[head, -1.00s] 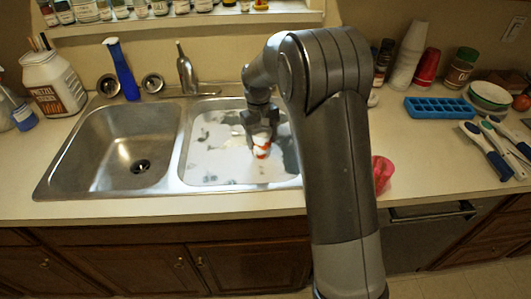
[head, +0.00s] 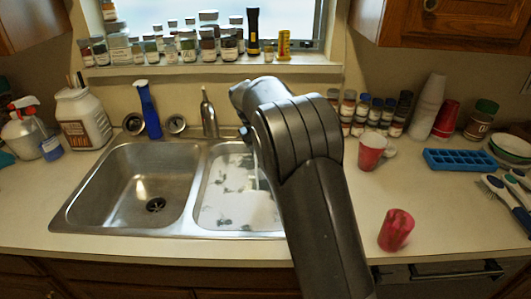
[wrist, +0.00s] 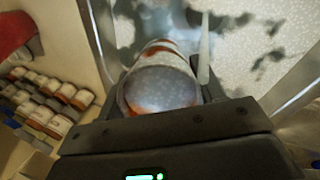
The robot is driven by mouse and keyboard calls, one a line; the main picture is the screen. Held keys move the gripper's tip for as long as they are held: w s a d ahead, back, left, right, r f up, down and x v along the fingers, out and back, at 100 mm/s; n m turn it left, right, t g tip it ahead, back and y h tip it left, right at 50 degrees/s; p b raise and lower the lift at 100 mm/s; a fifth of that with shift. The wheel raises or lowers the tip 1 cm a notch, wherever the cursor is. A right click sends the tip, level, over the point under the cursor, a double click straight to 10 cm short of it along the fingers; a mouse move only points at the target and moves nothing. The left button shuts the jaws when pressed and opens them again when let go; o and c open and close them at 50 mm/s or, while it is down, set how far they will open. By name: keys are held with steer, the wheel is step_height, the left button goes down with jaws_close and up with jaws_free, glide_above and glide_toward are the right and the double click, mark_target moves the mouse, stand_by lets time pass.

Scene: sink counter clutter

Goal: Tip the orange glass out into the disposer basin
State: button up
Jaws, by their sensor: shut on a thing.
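The orange glass (wrist: 158,88) is a clear, banded glass seen close up in the wrist view, its round mouth turned toward the wrist camera. My gripper (wrist: 166,68) is shut on it. Pale, dark-patched water of the right basin (wrist: 262,40) shows behind the glass. In the head view my arm hides the gripper and glass. The left basin (head: 122,190) is bare steel with a dark drain (head: 155,204). The right basin (head: 215,208) holds cloudy, patchy water. I cannot tell what is inside the glass.
A red cup (head: 396,230) stands on the counter right of my arm, a red mug (head: 372,150) behind it. A blue ice tray (head: 459,160) lies farther right. A faucet (head: 208,118) and a blue bottle (head: 148,110) stand behind the basins. Jars line the sill.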

steer(key=t+h, duration=0.2)
steer(key=shift+r+h, duration=0.1)
steer(key=shift+h, duration=0.2)
steer(key=shift+f+t+h, duration=0.2)
steer(key=shift+t+h, duration=0.9)
steer(key=shift+t, duration=0.1)
steer(key=shift+s+a+f+t+h, duration=0.1)
steer(key=shift+f+t+h, duration=0.2)
steer(key=shift+t+h, duration=0.3)
steer(key=shift+a+f+t+h, duration=0.1)
steer(key=shift+f+t+h, duration=0.2)
steer(key=shift+t+h, duration=0.3)
steer(key=t+h, duration=0.1)
steer(key=f+t+h, duration=0.1)
steer(key=shift+s+a+f+m+h, duration=0.1)
steer(key=shift+s+f+m+h, duration=0.1)
steer(key=shift+f+m+h, duration=0.15)
steer(key=shift+r, duration=0.1)
steer(key=shift+f, duration=0.2)
steer(key=shift+r, duration=0.3)
